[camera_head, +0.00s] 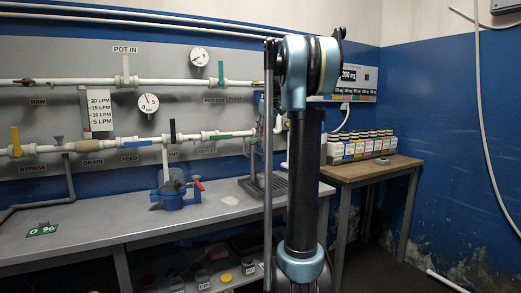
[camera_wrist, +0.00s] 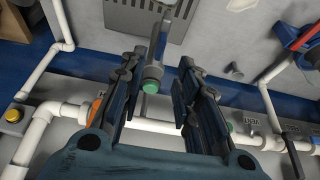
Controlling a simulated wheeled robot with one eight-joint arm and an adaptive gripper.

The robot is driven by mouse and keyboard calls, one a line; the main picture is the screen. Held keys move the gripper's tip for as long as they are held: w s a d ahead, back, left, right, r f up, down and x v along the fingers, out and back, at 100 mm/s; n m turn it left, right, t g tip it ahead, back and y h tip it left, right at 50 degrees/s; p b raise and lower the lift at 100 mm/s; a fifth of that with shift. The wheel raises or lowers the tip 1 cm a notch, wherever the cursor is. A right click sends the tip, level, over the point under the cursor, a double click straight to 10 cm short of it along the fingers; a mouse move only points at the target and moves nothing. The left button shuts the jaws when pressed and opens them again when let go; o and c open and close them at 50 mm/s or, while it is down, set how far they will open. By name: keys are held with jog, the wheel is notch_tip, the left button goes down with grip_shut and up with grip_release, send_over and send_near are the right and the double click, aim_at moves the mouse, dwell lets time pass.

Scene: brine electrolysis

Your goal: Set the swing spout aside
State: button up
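In the wrist view my gripper (camera_wrist: 173,48) is open, its two dark fingers apart. A grey tube with a green end (camera_wrist: 151,84) shows between them, nearer the left finger; it may be the swing spout, but I cannot tell for sure. I cannot tell whether the finger touches it. White pipe (camera_wrist: 150,126) runs across behind the fingers. In the head view my arm stands in front of the right end of the wall panel and hides much of that area, including the gripper.
A grey bench (camera_head: 100,232) runs along the panel (camera_head: 60,75). A blue device (camera_head: 175,195) stands on it. A grey slotted tray (camera_wrist: 145,18) is near the fingertips. A wooden table (camera_head: 385,168) with a row of bottles (camera_head: 362,147) is at right. The bench's front left is mostly clear.

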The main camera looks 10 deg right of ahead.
aim_at(260, 153)
jog(key=x, duration=0.8)
jog(key=shift+w+f, duration=0.1)
jog(key=shift+f, duration=0.15)
grip_shut()
